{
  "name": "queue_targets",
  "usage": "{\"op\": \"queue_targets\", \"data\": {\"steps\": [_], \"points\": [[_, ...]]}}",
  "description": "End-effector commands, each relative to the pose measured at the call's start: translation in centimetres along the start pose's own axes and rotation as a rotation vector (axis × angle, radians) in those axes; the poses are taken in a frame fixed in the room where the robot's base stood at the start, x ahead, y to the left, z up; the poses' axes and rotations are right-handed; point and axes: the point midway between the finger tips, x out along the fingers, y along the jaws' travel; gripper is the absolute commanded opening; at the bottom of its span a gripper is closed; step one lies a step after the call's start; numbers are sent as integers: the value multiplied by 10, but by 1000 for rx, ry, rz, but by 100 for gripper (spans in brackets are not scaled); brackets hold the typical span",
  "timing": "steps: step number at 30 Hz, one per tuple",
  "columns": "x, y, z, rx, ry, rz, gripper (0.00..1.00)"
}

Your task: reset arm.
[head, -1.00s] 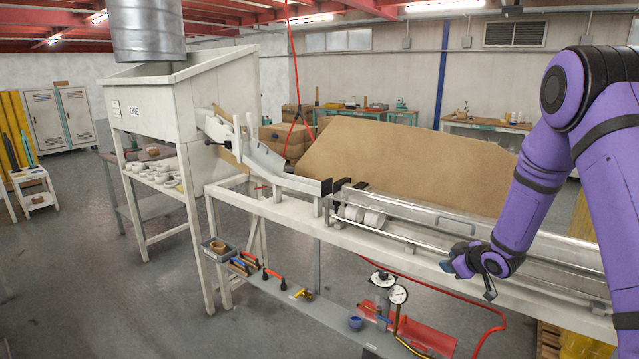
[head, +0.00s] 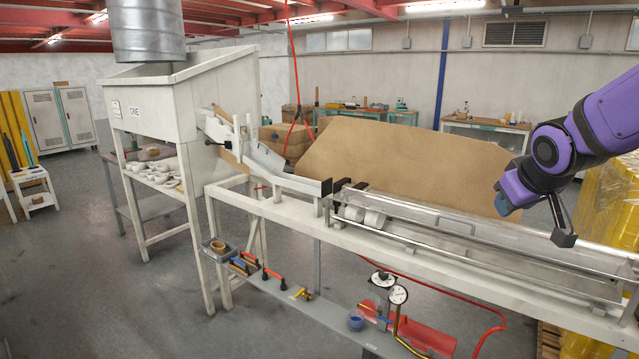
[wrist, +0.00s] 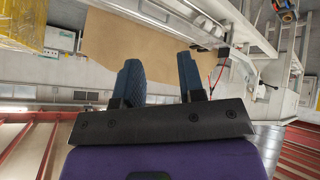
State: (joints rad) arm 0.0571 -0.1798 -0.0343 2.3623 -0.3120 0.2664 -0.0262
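My gripper (head: 532,218) is at the end of my purple arm on the right of the head view, raised above the right part of the long white machine (head: 270,205). In the wrist view the two blue ribbed fingers of my gripper (wrist: 160,82) stand apart with a gap between them. Nothing is held between them. They touch nothing that I can see. The wrist view is tilted, with the brown board (wrist: 135,55) and the ceiling beams showing around the fingers.
A large brown board (head: 400,165) stands behind the machine. A white hopper marked ONE (head: 160,110) is at the left. A lower shelf (head: 290,300) holds tools, gauges and a red tray. Yellow wrapped stacks (head: 610,205) stand at the right. The left floor is open.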

Motion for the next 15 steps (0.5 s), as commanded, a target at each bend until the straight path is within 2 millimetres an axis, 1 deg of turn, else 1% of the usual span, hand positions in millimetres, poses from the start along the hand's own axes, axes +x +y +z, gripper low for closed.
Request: {"op": "queue_targets", "data": {"steps": [1, 3, 9, 15], "points": [[-19, -3, 7, 21, -8, -2, 36], [-41, -8, 18, 52, -31, -10, 36], [-99, -26, 57, 132, -96, -47, 36], [-148, -48, 100, 196, -158, -104, 36]]}}
